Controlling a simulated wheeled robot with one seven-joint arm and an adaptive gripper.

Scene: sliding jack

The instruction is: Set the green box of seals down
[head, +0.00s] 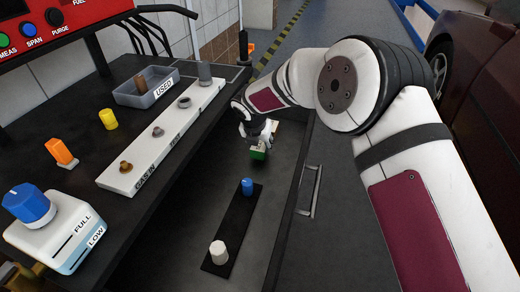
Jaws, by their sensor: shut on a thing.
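A small green box (258,153) shows under my gripper (257,142), inside the open dark drawer (228,185) or just above its floor; I cannot tell whether it touches the floor. My gripper points down and is shut on the green box, with its upper part hidden by the fingers. A pale piece (274,126) shows just behind the fingers, partly hidden.
A black strip (233,228) in the drawer bears a blue knob (247,186) and a white knob (218,252). The drawer has a handle (311,190) at right. On the worktop stand a white labelled rail (115,176), a grey USED tray (130,98) and several small parts.

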